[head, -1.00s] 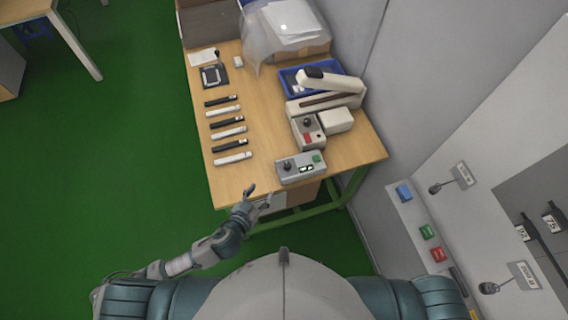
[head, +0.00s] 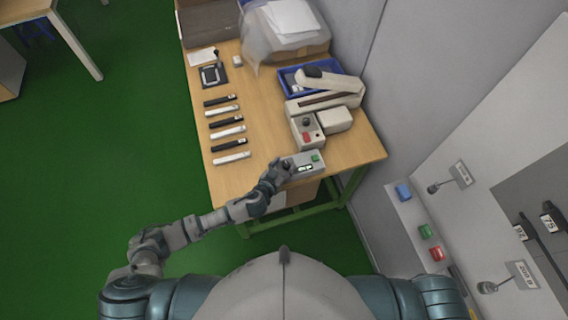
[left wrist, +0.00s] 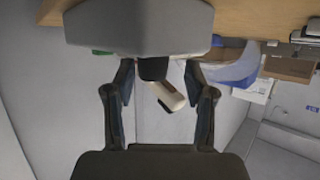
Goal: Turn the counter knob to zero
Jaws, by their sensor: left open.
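The grey counter box (head: 309,160) sits at the table's near edge in the head view. It has a small display (head: 304,169) and a green button (head: 316,158); I cannot read the display. My left gripper (head: 284,168) is at the box's left end and largely covers the dark knob there. In the left wrist view, the fingers (left wrist: 160,95) are spread apart. The grey box (left wrist: 140,22) fills the top, with the dark knob (left wrist: 153,68) between the fingers. I cannot tell whether they touch it. My right gripper is out of view.
Behind the box stand a tester with a red button (head: 306,139), a white lever machine (head: 335,90) and a blue bin (head: 296,78). Several black and white strips (head: 228,121) lie on the left of the table (head: 235,185). A wall closes the right side.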

